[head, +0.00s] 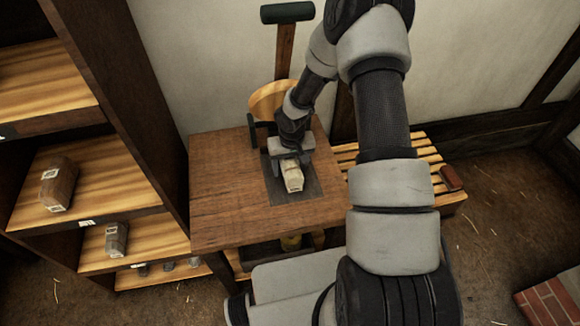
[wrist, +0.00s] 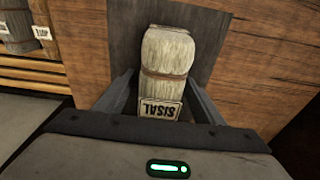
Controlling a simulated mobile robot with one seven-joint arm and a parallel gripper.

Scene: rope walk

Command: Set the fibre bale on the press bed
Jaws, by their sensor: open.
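The fibre bale (head: 293,180) is a pale, banded block. In the wrist view the bale (wrist: 168,52) shows a label reading SISAL, upside down, at its near end. It lies on a dark flat plate, apparently the press bed (head: 310,187), on the wooden table; the plate also shows in the wrist view (wrist: 209,30). My gripper (head: 290,160) is above the bale's rear end, and in the wrist view its open fingers (wrist: 159,88) stand on either side of the labelled end. A gap shows beside each finger. The bale's underside is hidden.
Shelves at left hold a brown bale (head: 58,184), a grey bale (head: 117,240) and smaller items lower down. A T-handled post (head: 285,45) and a round wooden piece (head: 270,98) stand behind the table (head: 225,190). A slatted bench (head: 425,150) is at right. The table's left part is clear.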

